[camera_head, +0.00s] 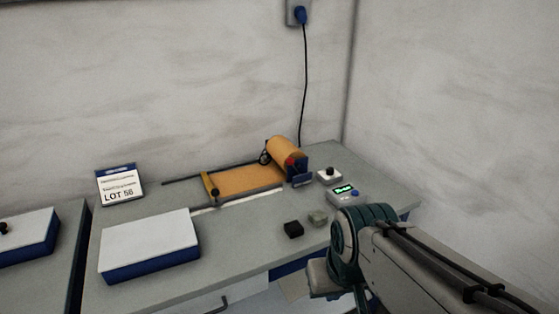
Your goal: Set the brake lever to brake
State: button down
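A copper foil roll (286,152) sits at the back right of the grey bench, with a copper sheet (243,180) drawn out to the left between dark rails. A small red part (292,160) shows on the near end of the roll, by a dark blue bracket (300,170). A black ring-like part (265,157) is at the roll's left side. I cannot tell for sure which part is the brake lever, nor how it is set. My arm shows at the lower right, in front of the bench; its fingers cannot be made out.
A white-topped blue box (149,243) stands at the front left of the bench (240,240). Near the roll are a white box with a black knob (329,174) and a green-lit display unit (344,194). A black block (293,229) and a grey block (318,217) lie in front.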

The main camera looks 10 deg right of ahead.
aim_at(290, 162)
jog(key=i, duration=0.85)
